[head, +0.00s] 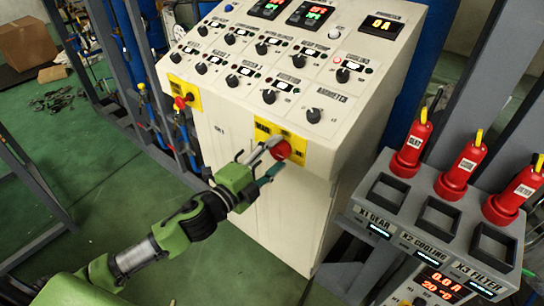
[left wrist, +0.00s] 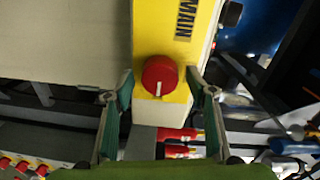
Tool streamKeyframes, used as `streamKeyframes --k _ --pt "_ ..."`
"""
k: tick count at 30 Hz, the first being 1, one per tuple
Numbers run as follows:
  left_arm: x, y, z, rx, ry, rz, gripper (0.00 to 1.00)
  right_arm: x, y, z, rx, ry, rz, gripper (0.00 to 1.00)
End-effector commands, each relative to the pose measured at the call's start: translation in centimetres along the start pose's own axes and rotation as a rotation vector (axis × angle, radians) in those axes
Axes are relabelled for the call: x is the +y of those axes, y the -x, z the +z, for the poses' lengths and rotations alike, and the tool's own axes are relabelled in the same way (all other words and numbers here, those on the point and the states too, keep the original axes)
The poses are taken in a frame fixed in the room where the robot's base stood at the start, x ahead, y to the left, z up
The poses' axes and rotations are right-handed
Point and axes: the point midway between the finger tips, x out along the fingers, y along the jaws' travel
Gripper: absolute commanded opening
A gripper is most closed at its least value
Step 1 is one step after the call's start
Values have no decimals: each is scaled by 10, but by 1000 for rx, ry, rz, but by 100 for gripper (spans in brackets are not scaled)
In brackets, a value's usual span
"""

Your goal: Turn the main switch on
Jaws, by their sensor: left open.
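The main switch (head: 281,150) is a red round knob on a yellow plate (head: 262,133) at the front right corner of the control cabinet. In the left wrist view the red knob (left wrist: 160,76) has a white mark pointing down in the picture, and the plate reads MAIN. My left gripper (head: 272,160) is open, with its fingers close to the knob in the head view. In the left wrist view the fingers (left wrist: 160,105) stand on either side of the knob with gaps. Whether they touch it cannot be told. My right gripper is not in view.
The beige control cabinet (head: 240,140) carries several black knobs and lit displays. A second red switch (head: 180,102) sits on its left side. At right, red bottles (head: 412,148) stand by a grey panel (head: 400,236). Green floor (head: 100,170) is open at left.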

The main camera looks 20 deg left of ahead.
Motion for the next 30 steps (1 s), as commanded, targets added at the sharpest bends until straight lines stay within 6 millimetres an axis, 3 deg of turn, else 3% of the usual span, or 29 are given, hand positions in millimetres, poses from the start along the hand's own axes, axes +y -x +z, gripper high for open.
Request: streamKeyframes --k 5,21,30 --pt "2 10 0 -1 2 2 51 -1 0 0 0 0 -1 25" --pt "1 94 0 -1 1 3 51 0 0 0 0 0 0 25" --pt "0 118 0 0 0 1 51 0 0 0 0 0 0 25"
